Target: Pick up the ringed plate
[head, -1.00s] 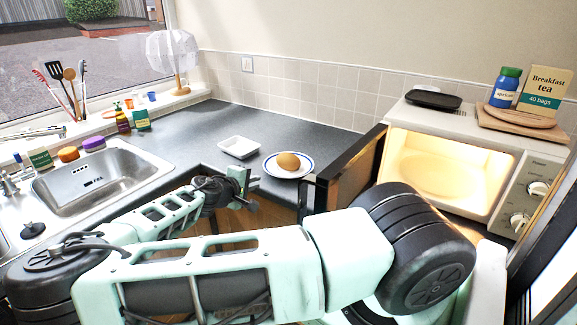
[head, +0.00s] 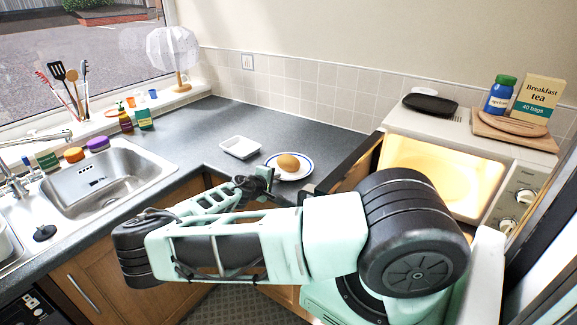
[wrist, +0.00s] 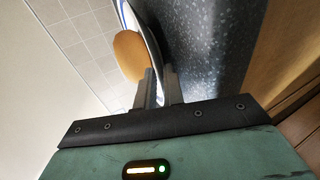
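The ringed plate (head: 304,172) is white with a blue ring and lies on the dark counter, with a round brown bun (head: 288,162) on it. In the head view my gripper (head: 267,174) is at the plate's near left edge. In the wrist view the plate's rim (wrist: 159,97) runs between the two fingers of my gripper (wrist: 160,76), which stand close together on either side of it. The bun (wrist: 130,55) shows beyond the fingers. My gripper is shut on the rim. Part of the plate is hidden by the bun and the fingers.
A white tray (head: 240,147) lies left of the plate. The open microwave (head: 460,150) stands to the right, its door (head: 350,165) close to the plate. The sink (head: 105,180) is at the left. The counter behind the plate is clear.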

